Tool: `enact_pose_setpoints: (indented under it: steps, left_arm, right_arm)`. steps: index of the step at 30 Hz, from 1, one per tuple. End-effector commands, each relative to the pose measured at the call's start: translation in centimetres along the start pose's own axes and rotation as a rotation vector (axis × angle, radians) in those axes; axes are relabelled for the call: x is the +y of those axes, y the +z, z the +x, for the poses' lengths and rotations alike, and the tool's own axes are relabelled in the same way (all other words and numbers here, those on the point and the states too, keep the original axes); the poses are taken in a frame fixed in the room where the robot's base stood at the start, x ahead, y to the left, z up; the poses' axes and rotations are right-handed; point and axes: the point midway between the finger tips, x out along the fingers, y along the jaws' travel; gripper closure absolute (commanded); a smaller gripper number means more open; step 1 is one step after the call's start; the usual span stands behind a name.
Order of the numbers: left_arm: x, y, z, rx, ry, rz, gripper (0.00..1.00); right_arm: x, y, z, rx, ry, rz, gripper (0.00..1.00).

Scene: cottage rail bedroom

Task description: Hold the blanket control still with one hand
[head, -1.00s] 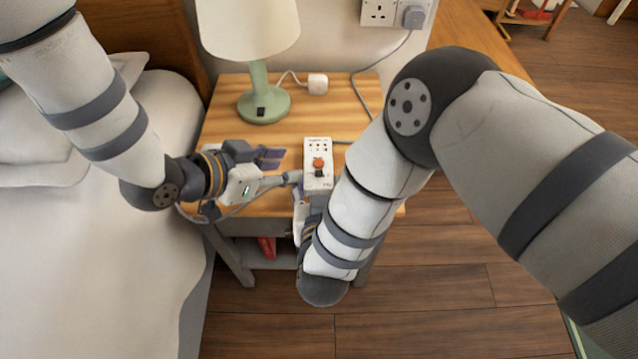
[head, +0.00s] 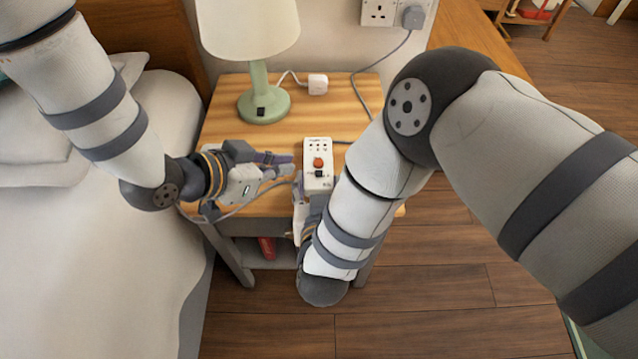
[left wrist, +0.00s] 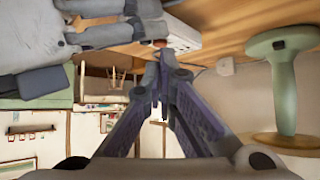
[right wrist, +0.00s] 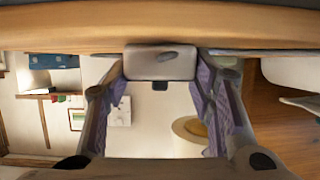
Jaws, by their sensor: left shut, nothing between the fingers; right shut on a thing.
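The blanket control (head: 311,184) is a white box with a red knob and a black switch, at the front of the bedside table (head: 222,122). My right gripper (right wrist: 160,66) is shut on its near end, one finger on each side; in the head view my forearm mostly hides this. My left gripper (head: 290,163) is shut and empty, its fingertips just left of the control. In the left wrist view the fingertips (left wrist: 162,72) meet, with the control (left wrist: 186,40) beyond them. I cannot tell whether they touch it.
A green lamp (head: 264,107) and a white plug (head: 318,84) stand at the back of the table. The bed (head: 90,270) is at left; open wooden floor (head: 440,300) is at right.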

Motion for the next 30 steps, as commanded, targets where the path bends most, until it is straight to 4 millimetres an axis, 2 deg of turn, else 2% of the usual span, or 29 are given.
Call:
enact_pose_setpoints:
  steps: [22, 26, 30]
  left_arm:
    - [0.0, -0.1, 0.1, 0.000, 0.000, -0.005, 1.00]
    - [-0.3, -2.5, 1.4, -0.018, 0.007, -0.170, 1.00]
    - [-0.7, -7.0, 2.9, -0.064, 0.010, -0.482, 1.00]
  right_arm:
    - [0.0, 0.0, 0.0, -0.001, 0.000, 0.000, 0.83]
    - [0.0, 0.0, 0.0, -0.001, 0.000, 0.000, 0.83]
    - [0.0, 0.0, 0.0, -0.001, 0.000, 0.000, 0.83]
